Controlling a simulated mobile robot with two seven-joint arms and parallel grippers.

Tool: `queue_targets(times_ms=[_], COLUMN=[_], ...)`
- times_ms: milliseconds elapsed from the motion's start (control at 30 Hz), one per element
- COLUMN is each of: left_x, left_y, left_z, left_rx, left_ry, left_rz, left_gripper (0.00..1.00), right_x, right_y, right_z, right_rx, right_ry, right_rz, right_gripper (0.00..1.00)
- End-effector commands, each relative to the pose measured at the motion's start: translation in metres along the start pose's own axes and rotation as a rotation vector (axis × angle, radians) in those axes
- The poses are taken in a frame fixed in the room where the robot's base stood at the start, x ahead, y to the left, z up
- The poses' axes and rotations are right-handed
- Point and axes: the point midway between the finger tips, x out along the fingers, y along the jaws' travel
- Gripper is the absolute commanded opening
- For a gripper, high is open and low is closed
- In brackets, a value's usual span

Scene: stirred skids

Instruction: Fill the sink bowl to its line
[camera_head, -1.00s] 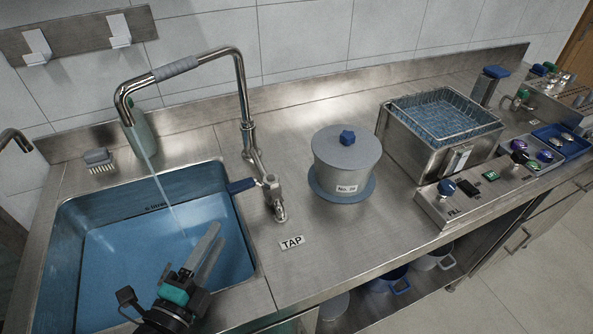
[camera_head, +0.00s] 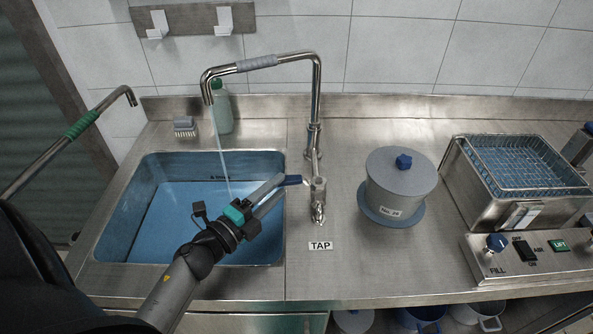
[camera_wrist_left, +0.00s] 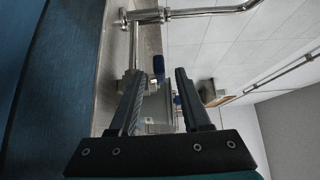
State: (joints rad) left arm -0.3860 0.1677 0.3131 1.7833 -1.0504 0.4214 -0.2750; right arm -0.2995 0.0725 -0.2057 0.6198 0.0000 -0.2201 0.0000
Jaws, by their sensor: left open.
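The sink bowl (camera_head: 120,228) is a steel basin on the left of the counter, with blue water (camera_head: 175,215) in it below the rim. A thin stream (camera_head: 222,155) falls from the curved tap spout (camera_head: 207,85) into the bowl.
A grey lidded pot (camera_head: 400,185) stands right of the tap. A wire basket bath (camera_head: 500,195) and a control panel (camera_head: 525,258) are farther right. A hooked pipe with a green band (camera_head: 82,124) is at left.

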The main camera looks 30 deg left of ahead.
Motion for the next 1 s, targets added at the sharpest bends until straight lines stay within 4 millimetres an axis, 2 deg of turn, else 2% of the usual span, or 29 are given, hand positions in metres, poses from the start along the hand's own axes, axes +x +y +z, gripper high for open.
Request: queue_targets(times_ms=[200, 400, 600, 867, 1000], left_x=[0.037, 0.061, 0.071, 0.072, 0.072], left_y=[-0.001, 0.000, 0.001, 0.000, 0.000], left_z=[0.000, 0.000, 0.000, 0.000, 0.000], left_rx=[0.000, 0.000, 0.001, 0.001, 0.001], left_ry=[0.000, -0.001, 0.000, 0.000, 0.000], left_rz=[-0.002, 0.000, 0.001, 0.001, 0.001], left_gripper=[0.47, 0.47, 0.47, 0.47, 0.35], right_x=[-0.001, -0.001, -0.001, -0.001, -0.001], right_y=[0.006, 0.008, 0.008, 0.008, 0.008], right_z=[0.001, 0.002, 0.002, 0.002, 0.002], right_rx=[0.002, 0.005, 0.005, 0.004, 0.004], right_ry=[-0.002, -0.002, -0.002, -0.002, -0.002], right_rz=[0.008, 0.011, 0.011, 0.011, 0.011], right_gripper=[0.93, 0.93, 0.93, 0.93, 0.93])
